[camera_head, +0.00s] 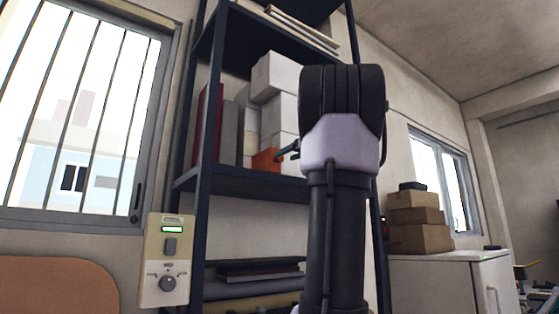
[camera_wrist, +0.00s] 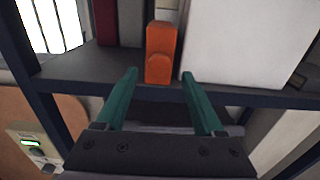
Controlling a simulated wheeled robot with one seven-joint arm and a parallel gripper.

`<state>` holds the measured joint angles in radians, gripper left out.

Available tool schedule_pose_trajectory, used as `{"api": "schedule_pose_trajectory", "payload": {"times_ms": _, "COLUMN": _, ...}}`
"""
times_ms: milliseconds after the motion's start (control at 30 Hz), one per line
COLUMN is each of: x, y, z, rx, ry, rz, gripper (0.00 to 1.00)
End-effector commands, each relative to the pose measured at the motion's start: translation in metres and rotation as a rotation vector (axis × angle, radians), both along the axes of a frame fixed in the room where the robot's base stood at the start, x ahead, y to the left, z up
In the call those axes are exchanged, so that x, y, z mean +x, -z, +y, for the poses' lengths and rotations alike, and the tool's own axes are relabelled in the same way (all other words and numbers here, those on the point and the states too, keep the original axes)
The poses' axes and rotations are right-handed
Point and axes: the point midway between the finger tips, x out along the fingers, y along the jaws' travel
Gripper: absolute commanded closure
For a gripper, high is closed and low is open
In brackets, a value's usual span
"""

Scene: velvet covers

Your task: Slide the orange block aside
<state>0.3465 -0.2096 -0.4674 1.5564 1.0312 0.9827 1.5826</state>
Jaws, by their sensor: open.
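The orange block (camera_wrist: 161,52) stands upright on the dark shelf (camera_wrist: 75,65), near its front edge, with a white box to its right in the wrist view. It also shows in the head view as a small orange patch (camera_head: 265,160), partly hidden by my arm and gripper. My gripper (camera_wrist: 160,75) is open and empty, its two teal fingers spread wider than the block. The fingertips point at the shelf, one on each side of the block in the picture. I cannot tell whether either finger touches it. In the head view only a bit of the gripper (camera_head: 288,151) shows.
A large white box (camera_wrist: 236,42) stands right of the block. Red and grey upright items (camera_wrist: 107,22) stand to its left, with some bare shelf between. Dark shelf posts (camera_head: 207,150) flank the shelf. A control box (camera_head: 166,260) hangs on the wall at lower left.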

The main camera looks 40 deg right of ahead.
Motion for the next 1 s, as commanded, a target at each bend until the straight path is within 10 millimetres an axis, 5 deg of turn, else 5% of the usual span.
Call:
{"api": "schedule_pose_trajectory", "payload": {"times_ms": 300, "x": 0.048, "y": 0.0, "z": 0.0, "rx": -0.002, "ry": -0.001, "rz": 0.001, "gripper": 0.3}}
{"api": "schedule_pose_trajectory", "payload": {"times_ms": 667, "x": 0.054, "y": 0.0, "z": 0.001, "rx": -0.002, "ry": -0.001, "rz": 0.0, "gripper": 0.3}}
{"api": "schedule_pose_trajectory", "payload": {"times_ms": 700, "x": 0.054, "y": 0.0, "z": 0.001, "rx": -0.002, "ry": -0.001, "rz": 0.0, "gripper": 0.34}}
{"api": "schedule_pose_trajectory", "payload": {"times_ms": 867, "x": 0.054, "y": 0.0, "z": 0.001, "rx": -0.002, "ry": -0.001, "rz": 0.0, "gripper": 0.95}}
{"api": "schedule_pose_trajectory", "payload": {"times_ms": 1000, "x": 0.054, "y": 0.0, "z": 0.0, "rx": -0.003, "ry": 0.0, "rz": 0.0, "gripper": 1.0}}
